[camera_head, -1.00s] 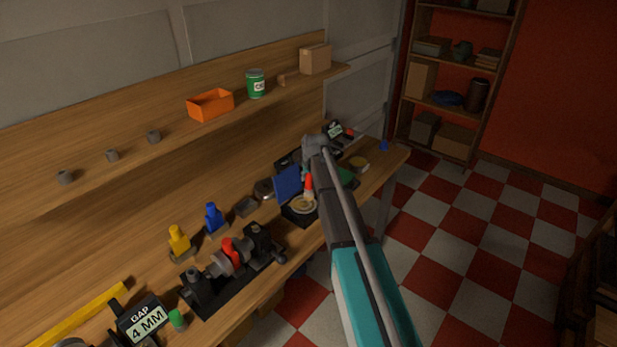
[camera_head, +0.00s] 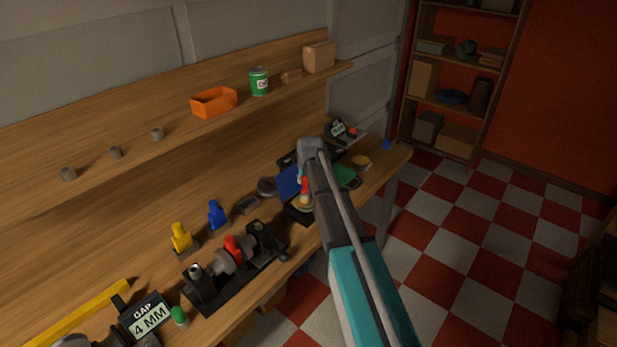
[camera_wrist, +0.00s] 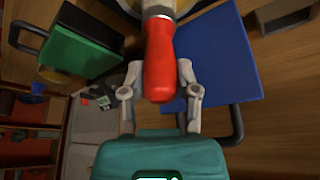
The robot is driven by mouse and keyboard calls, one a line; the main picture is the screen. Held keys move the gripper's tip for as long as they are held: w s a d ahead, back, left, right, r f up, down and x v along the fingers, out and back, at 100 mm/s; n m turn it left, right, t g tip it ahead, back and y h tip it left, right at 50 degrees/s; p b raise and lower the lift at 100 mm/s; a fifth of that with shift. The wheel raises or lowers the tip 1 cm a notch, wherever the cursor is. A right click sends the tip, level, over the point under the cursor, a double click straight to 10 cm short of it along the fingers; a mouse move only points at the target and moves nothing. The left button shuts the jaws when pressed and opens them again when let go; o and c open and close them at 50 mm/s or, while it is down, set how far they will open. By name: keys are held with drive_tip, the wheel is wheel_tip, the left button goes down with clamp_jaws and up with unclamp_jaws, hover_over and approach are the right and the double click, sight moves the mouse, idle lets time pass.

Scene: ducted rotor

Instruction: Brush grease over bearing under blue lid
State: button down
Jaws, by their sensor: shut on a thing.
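My gripper (camera_wrist: 162,82) is shut on the red handle of a brush (camera_wrist: 160,60), which also shows in the head view (camera_head: 305,185). The brush's pale ferrule is at the top of the wrist view, and its tip is out of that frame. The blue lid (camera_wrist: 215,58) stands open beside the brush, on the right in the wrist view and left of it in the head view (camera_head: 288,182). The round yellowish bearing (camera_head: 303,203) lies below the brush in the head view, partly covered by my arm. Whether the bristles touch it I cannot tell.
A green lid (camera_wrist: 88,45) stands open on the other side. Nearer along the bench are a black fixture with a shaft (camera_head: 233,260), blue and yellow bottles (camera_head: 216,214) and a gap sign (camera_head: 148,316). The shelf above holds a green can (camera_head: 259,82) and an orange bin (camera_head: 213,102).

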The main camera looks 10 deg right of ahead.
drive_tip(key=shift+s+a, duration=0.2)
drive_tip(key=shift+a, duration=0.05)
idle(0.3)
drive_tip(key=shift+s+a, duration=0.65)
drive_tip(key=shift+a, duration=0.2)
drive_tip(key=shift+s+a, duration=0.65)
drive_tip(key=shift+a, duration=0.15)
drive_tip(key=shift+w+r+p, duration=0.1)
drive_tip(key=shift+r+p, duration=2.85)
drive_tip(key=shift+r, duration=0.1)
drive_tip(key=shift+r+p, duration=1.4)
drive_tip(key=shift+p, duration=0.1)
